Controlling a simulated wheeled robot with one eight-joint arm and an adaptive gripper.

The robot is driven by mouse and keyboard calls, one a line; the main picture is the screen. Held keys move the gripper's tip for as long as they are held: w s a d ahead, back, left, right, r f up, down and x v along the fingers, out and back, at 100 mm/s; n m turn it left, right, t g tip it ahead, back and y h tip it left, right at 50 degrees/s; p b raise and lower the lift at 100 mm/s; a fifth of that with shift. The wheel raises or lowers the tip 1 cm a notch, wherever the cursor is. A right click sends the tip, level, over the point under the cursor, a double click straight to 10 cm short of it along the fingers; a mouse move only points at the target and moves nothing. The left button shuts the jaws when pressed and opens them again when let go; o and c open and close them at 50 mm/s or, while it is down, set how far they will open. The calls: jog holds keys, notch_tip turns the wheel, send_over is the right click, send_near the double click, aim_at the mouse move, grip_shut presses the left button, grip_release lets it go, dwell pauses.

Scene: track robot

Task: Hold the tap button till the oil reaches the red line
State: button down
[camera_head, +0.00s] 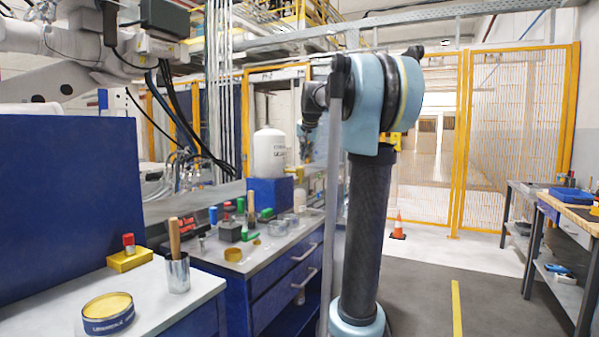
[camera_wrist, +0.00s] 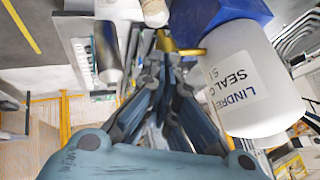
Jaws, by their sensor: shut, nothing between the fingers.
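A white oil tank (camera_head: 268,153) stands on a blue block (camera_head: 270,193) on the bench. In the wrist view, turned upside down, the tank (camera_wrist: 242,82) is large at the right with "LINDREN SEAL O" lettering, and the blue block (camera_wrist: 220,18) is above it. A brass tap (camera_wrist: 176,47) sticks out from the block. My gripper (camera_wrist: 166,66) is shut and empty, its fingertips close to the tap; I cannot tell whether they touch it. A pale vessel (camera_wrist: 155,12) is near the tap's end. Oil level, red line and button cannot be made out.
The grey bench top (camera_head: 292,237) carries several small tins, jars and tools. A yellow tin (camera_head: 108,313), a metal cup (camera_head: 177,273) and a red-topped yellow block (camera_head: 129,254) stand on the nearer bench. Open floor (camera_head: 425,290) lies right of my arm.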

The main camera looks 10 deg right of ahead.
jog(key=w+r+m, duration=0.1)
jog(key=w+r, duration=0.2)
jog(key=w, duration=0.2)
jog(key=w+r+t, duration=0.1)
jog(key=w+r, duration=0.2)
jog(key=w, duration=0.2)
jog(key=shift+w+d+m, duration=0.15)
jog(key=shift+w+m, duration=0.15)
jog(key=shift+m, duration=0.1)
jog(key=shift+f, duration=4.35)
jog(key=shift+s+f, duration=0.1)
jog(key=shift+f, duration=0.7)
jog(key=shift+r, duration=0.85)
jog(key=shift+r, duration=2.55)
